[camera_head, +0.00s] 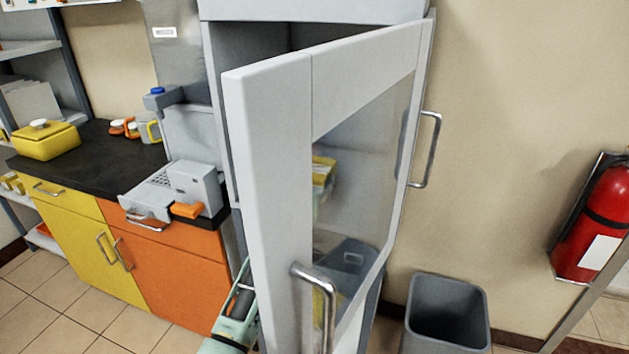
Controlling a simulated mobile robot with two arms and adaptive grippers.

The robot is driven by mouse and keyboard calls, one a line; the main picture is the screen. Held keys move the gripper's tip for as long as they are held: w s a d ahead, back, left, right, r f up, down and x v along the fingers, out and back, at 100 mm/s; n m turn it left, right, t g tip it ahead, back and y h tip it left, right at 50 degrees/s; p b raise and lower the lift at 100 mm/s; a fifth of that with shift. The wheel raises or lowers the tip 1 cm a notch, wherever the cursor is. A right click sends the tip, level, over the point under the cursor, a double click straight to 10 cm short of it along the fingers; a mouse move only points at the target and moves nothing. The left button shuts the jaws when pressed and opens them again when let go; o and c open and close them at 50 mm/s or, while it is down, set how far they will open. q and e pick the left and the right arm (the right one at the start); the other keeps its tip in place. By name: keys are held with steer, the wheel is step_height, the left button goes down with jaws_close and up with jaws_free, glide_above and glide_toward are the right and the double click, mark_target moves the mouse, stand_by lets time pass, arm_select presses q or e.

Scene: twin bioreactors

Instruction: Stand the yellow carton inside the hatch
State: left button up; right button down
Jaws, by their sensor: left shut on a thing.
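The hatch is a grey cabinet (247,50), and its white-framed door (275,150) with a glass pane stands open toward me. Through the glass I see a yellow thing, apparently the yellow carton (323,168), at the cabinet opening; the door frame hides its left part. My left arm rises from the bottom, left of the door, and passes behind it. My left gripper (319,194) seems to show as a pale patch just under the carton, shut on it; its fingers are mostly hidden. I cannot tell if the carton touches the hatch floor. My right gripper is not in view.
The door's near handle (318,290) juts toward me. A dark counter (90,155) at the left holds a yellow container (46,140) and a grey device (195,182). A grey bin (447,312) and a red fire extinguisher (597,220) are at the right.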

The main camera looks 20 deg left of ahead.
arm_select(q)
steer(key=o, duration=0.9)
steer(key=shift+f, duration=0.1)
steer(key=o, duration=0.4)
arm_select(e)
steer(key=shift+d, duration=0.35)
arm_select(q)
steer(key=shift+s, duration=0.1)
steer(key=shift+s+a, duration=0.2)
steer(key=shift+s, duration=5.7)
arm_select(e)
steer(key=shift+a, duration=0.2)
